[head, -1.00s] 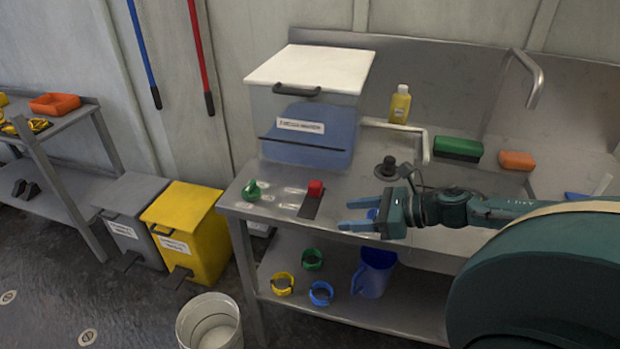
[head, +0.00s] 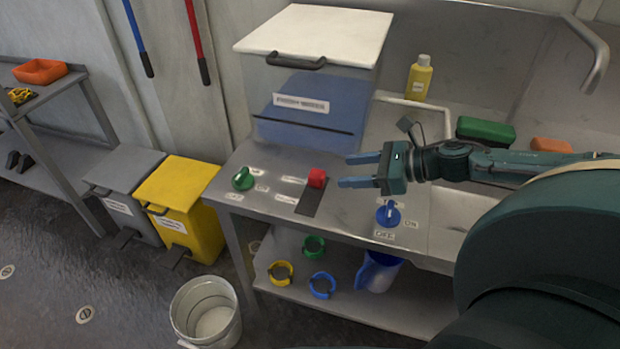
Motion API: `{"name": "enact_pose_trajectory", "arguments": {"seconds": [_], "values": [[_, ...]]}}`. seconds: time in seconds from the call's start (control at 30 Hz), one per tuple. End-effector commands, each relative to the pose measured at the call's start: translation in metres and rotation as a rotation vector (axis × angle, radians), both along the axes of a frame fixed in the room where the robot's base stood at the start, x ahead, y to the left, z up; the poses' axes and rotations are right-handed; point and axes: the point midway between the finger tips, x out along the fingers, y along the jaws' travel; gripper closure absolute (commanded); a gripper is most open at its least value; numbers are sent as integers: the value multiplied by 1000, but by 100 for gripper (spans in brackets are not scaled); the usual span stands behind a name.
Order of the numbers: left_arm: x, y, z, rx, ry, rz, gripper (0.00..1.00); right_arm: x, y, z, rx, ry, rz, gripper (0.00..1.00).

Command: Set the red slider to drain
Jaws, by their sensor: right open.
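Small labels lie to the left of the slot, too small to read. My right gripper (head: 346,171) is open and empty, its two blue fingers pointing left. In the picture the fingertips are just right of the red slider, apart from it; their height above the counter is hard to judge. My left gripper is not in view.
A green knob (head: 243,179) sits left of the slot and a blue knob (head: 388,215) right of it, below my gripper. A white-lidded clear box (head: 315,75) stands behind. A yellow bottle (head: 420,78) and green brush (head: 486,132) are further right. A bucket (head: 207,312) stands on the floor.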

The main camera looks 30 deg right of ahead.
Motion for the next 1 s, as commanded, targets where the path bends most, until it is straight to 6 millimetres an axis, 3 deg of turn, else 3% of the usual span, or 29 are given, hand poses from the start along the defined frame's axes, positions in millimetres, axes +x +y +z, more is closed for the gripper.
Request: {"name": "enact_pose_trajectory", "arguments": {"seconds": [0.33, 0.4, 0.77, 1.0], "values": [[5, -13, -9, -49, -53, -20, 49, 21, 17, -14, -3, -6, 1, 47], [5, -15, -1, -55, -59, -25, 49, 24, 18, -12, 0, -5, -3, 47], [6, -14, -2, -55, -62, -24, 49, 39, 32, -19, 2, -5, -1, 47], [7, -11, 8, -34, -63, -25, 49, 55, 46, -26, 3, -4, -3, 47]]}}
